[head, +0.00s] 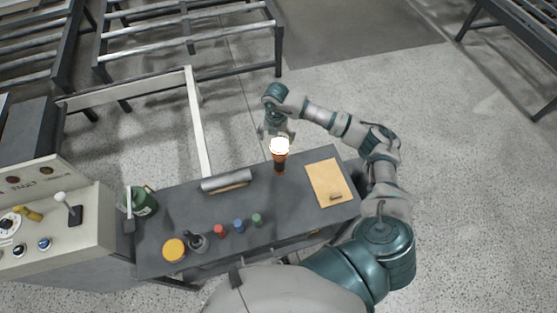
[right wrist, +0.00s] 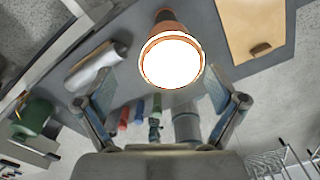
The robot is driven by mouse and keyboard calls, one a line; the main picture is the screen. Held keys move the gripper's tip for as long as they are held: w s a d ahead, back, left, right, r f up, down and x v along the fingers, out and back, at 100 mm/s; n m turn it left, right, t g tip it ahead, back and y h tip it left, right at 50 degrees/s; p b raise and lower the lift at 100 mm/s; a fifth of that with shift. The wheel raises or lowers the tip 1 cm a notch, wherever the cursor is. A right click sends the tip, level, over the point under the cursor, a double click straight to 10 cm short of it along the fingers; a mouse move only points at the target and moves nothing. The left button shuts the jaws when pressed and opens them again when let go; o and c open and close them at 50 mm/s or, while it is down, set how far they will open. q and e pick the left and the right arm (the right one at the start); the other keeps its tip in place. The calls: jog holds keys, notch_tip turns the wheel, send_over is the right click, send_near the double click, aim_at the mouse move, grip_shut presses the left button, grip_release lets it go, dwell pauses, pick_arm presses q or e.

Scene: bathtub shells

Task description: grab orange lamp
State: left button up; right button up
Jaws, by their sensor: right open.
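The orange lamp (head: 280,160) stands upright near the back edge of the dark table (head: 300,205), with its round top glowing white. In the right wrist view the lamp (right wrist: 179,18) shows its lit face large, above the gap between my fingers. My right gripper (head: 277,134) is at the lamp's far side in the head view, close to its glowing top. In the right wrist view the right gripper (right wrist: 162,103) has its two fingers spread wide with nothing between them. I cannot tell whether a finger touches the lamp. My left gripper is not in view.
A clipboard (head: 325,180) lies right of the lamp, and a grey roll (head: 226,180) lies left. Small red, blue and green items (head: 238,226) stand along the front, near a yellow-lidded container (head: 174,249). A control panel (head: 60,235) is at left.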

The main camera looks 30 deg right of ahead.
aim_at(280, 159)
jog(key=shift+f, duration=0.9)
jog(key=shift+s+d+f, duration=0.1)
jog(key=shift+d+f, duration=0.05)
jog(key=shift+f, duration=0.15)
jog(key=f, duration=0.3)
jog(key=s+d+f+p, duration=0.1)
jog(key=shift+d+f, duration=0.1)
jog(key=shift+f, duration=0.3)
jog(key=shift+w+f, duration=0.2)
jog(key=shift+a+r, duration=0.1)
jog(key=shift+a, duration=0.2)
jog(key=shift+a+r, duration=0.1)
jog(key=c, duration=0.3)
jog(key=shift+s, duration=0.1)
jog(key=c, duration=1.2)
jog(key=shift+c, duration=0.8)
jog(key=shift+d, duration=0.2)
